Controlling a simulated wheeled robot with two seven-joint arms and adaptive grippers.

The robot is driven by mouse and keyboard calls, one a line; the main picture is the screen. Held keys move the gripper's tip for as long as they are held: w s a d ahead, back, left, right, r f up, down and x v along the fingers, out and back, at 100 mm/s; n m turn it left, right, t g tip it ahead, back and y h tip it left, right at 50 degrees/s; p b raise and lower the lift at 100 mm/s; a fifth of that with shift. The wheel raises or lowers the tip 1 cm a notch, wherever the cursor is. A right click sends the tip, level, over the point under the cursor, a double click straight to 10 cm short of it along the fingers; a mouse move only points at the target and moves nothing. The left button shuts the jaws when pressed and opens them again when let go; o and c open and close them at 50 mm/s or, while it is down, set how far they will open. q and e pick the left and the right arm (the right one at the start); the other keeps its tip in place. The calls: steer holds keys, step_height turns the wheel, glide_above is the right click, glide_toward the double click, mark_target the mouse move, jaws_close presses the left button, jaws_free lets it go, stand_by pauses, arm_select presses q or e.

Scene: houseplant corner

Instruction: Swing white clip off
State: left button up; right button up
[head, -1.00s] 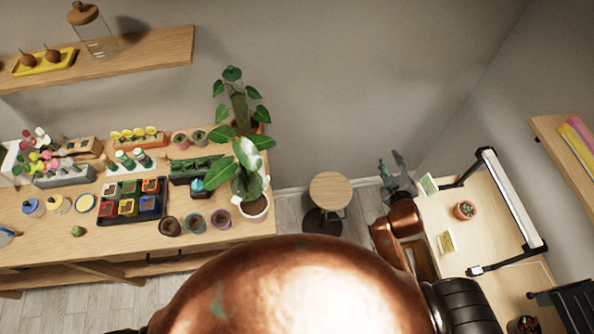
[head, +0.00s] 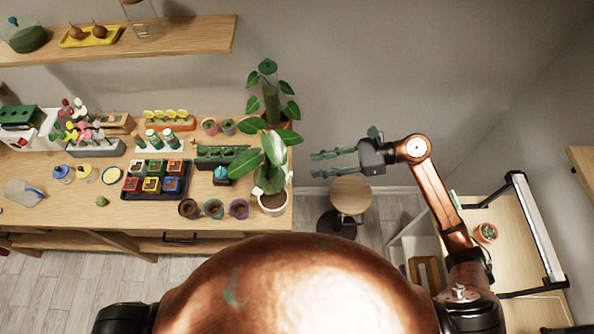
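I cannot make out a white clip for certain. A small white piece (head: 290,178) shows at the right side of the white pot (head: 272,203), which stands at the right end of the long bench with a broad-leaved plant (head: 270,165) in it. My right gripper (head: 315,165) points left, with its two dark green fingers apart and nothing between them. It is to the right of the plant, above the round stool, apart from the leaves. My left gripper is not in view.
The long bench (head: 60,215) holds a dark tray (head: 127,187) of coloured pots and several small pots. A taller plant (head: 270,95) stands behind. A round stool (head: 351,195) is below my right gripper. A white lamp bar (head: 538,228) stands over the right table.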

mark_target(291, 173)
steer(key=shift+h, duration=0.3)
steer(key=x, duration=0.2)
steer(key=p+x, duration=0.1)
steer(key=x, duration=0.1)
steer(key=p+x, duration=0.1)
steer(key=x, duration=0.2)
steer(key=shift+s+d+f, duration=0.15)
steer(key=shift+s+f, duration=0.1)
steer(key=shift+a+f+p, duration=0.3)
steer(key=shift+a, duration=0.1)
jaws_close()
